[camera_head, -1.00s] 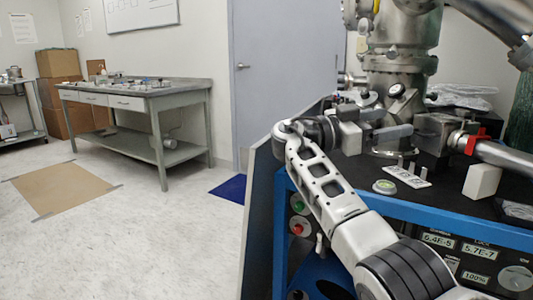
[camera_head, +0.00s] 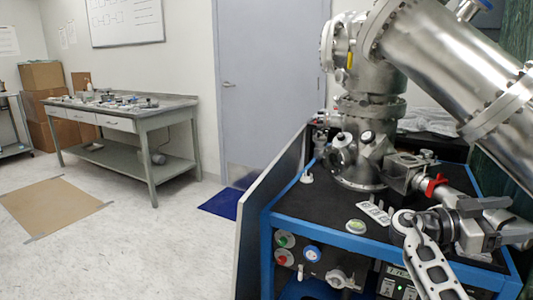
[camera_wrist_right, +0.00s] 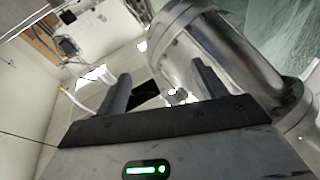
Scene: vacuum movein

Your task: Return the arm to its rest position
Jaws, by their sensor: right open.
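My right arm's white slotted link (camera_head: 440,272) rises from the bottom right corner of the head view. My right gripper (camera_head: 512,219) is over the right side of the black cart top (camera_head: 290,212), its fingers pointing right. It overlaps the metal tube there, and I cannot tell whether they touch. In the right wrist view the two fingers (camera_wrist_right: 162,88) stand apart with nothing between them. A large steel cylinder (camera_wrist_right: 205,45) shows beyond them. My left gripper is not in view.
The steel vacuum chamber (camera_head: 368,125) stands on the blue-framed cart, with a thick pipe (camera_head: 440,62) slanting down right. A red clamp (camera_head: 434,186) and a white slotted piece (camera_head: 375,212) are near the gripper.

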